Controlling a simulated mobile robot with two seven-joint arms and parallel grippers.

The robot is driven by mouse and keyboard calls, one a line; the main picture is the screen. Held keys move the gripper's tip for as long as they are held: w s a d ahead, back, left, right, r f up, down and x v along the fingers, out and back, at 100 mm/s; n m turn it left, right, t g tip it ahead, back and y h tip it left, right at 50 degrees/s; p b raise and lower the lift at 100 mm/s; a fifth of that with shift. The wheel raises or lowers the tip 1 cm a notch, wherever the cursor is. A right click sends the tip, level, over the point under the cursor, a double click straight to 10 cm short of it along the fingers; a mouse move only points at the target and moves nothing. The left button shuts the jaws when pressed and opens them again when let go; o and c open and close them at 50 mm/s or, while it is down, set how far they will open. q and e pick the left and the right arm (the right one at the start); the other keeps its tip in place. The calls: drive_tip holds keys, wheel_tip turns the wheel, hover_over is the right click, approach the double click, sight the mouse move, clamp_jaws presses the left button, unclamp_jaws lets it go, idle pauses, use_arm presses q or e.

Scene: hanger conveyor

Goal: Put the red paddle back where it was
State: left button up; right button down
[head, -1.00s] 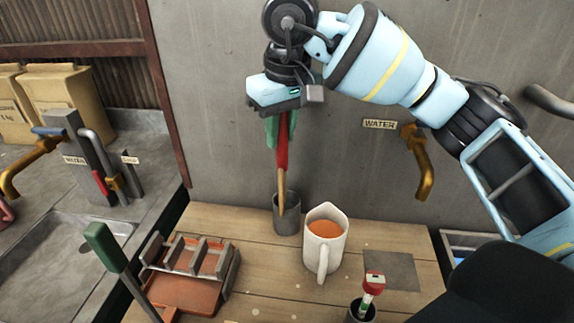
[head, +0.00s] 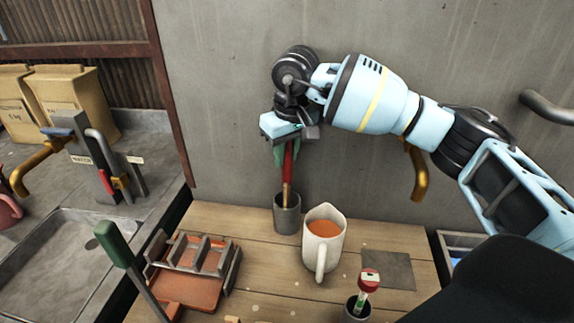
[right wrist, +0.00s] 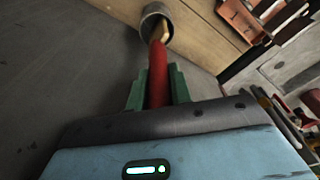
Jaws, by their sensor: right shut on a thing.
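The red paddle (head: 287,168) has a red handle and a wooden lower end. My right gripper (head: 284,152) is shut on the red handle, above the grey cup (head: 287,219) at the back of the wooden table. The paddle hangs nearly upright, with its lower end inside the cup's mouth; its tip is hidden by the cup wall. In the right wrist view the red handle (right wrist: 158,75) sits between the green fingers, and the wooden end enters the grey cup (right wrist: 157,19). My left gripper is not in view.
A white pitcher (head: 324,250) of orange liquid stands close right of the cup. A rack with orange parts (head: 196,262) and a green-handled tool (head: 118,247) are at the left. A small cup with a red-topped item (head: 368,283) is in front. The wall is close behind.

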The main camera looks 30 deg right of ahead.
sight(286, 167)
drive_tip(key=shift+f, duration=1.8)
drive_tip(key=shift+f, duration=0.15)
drive_tip(key=c, duration=1.3)
unclamp_jaws()
drive_tip(key=shift+o, duration=0.2)
wheel_tip(286, 167, up, 12)
drive_tip(key=s, duration=0.1)
drive_tip(key=shift+s, duration=0.4)
drive_tip(key=shift+d, duration=0.1)
